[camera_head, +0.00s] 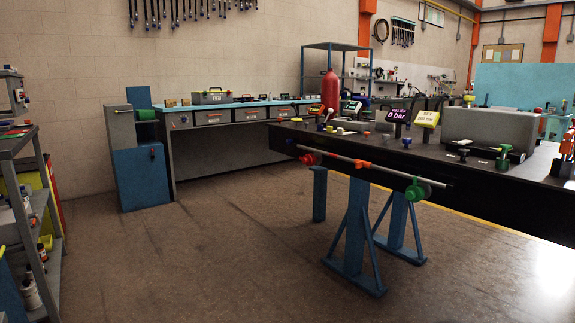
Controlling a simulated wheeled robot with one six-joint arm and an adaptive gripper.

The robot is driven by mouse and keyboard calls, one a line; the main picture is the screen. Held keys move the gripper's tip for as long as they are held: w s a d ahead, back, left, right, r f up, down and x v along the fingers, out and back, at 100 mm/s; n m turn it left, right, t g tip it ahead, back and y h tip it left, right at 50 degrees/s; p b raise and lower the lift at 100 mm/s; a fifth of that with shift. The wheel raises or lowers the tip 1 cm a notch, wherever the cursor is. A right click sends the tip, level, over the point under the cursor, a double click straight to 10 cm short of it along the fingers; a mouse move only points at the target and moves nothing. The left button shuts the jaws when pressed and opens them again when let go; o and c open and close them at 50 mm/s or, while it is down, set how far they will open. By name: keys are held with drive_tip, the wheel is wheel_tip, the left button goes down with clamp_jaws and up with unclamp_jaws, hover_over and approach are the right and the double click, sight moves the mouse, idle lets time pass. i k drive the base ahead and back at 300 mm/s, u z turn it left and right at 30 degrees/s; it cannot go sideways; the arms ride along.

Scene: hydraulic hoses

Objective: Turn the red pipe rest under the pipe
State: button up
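A thin grey pipe (388,170) runs along the front edge of the dark table, sloping down to the right in the picture. A red round fitting (308,159) sits at its left end. A small orange-red piece (362,164) is on the pipe near its middle. A green round fitting (416,190) is near the right end. Which red part is the pipe rest, and how it is turned, is too small to tell. My gripper is not in view.
The dark table (480,185) carries gauges and valves and stands on blue legs (357,235). A workbench (235,140) and a blue cabinet (142,178) stand along the back wall. A cluttered shelf (22,235) is at the left. The brown floor between is clear.

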sight(310, 160)
drive_tip(key=u, duration=0.4)
drive_tip(key=k, duration=0.5)
drive_tip(key=u, duration=0.85)
drive_tip(key=i, duration=1.5)
drive_tip(key=z, duration=0.7)
drive_tip(key=i, duration=1)
drive_tip(key=z, duration=1)
